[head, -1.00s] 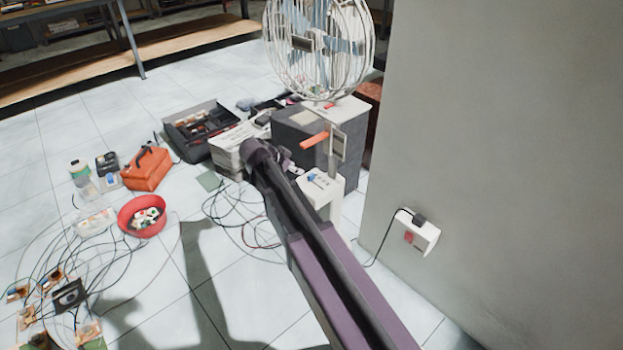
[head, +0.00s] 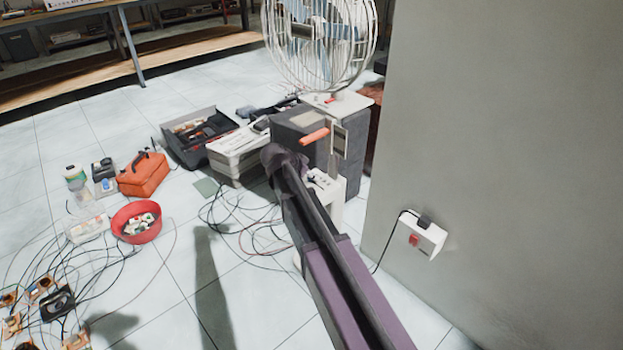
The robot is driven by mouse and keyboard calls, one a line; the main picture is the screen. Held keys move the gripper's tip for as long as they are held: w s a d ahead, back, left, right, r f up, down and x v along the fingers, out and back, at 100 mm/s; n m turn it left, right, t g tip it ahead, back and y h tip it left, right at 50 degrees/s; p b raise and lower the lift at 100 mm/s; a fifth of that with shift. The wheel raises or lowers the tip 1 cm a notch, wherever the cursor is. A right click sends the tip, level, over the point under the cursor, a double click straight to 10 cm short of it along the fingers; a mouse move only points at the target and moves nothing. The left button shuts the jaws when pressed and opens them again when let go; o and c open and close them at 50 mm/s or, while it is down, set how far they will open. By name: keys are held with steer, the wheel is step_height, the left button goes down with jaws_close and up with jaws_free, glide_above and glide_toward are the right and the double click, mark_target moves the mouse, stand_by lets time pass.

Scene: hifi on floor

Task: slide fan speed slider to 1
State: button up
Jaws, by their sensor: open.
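A white caged fan (head: 318,45) stands at the top centre, on a white-topped dark box (head: 362,132). A small red piece (head: 331,100) shows on the pale base below the fan; I cannot tell whether it is the speed slider. An orange bar (head: 314,136) sticks out in front of the box, beside a small upright panel (head: 340,141). My arm reaches up from the bottom right. My gripper (head: 302,164) is open and partly hidden behind the arm's dark end, in front of the box and below the orange bar. Its fingertips are hard to make out.
A grey wall with a white socket box (head: 423,237) stands close on the right. Loose cables (head: 240,215), a red bowl (head: 136,223), an orange toolbox (head: 143,176) and a black tray (head: 190,128) lie on the tiles at left. The floor at lower centre is mostly clear.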

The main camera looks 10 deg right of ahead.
steer(key=shift+d+f, duration=0.15)
jaws_close()
steer(key=shift+s+d, duration=0.3)
steer(key=shift+s, duration=0.15)
jaws_free()
steer(key=shift+w+a, duration=0.1)
steer(key=shift+w, duration=0.05)
stand_by(0.4)
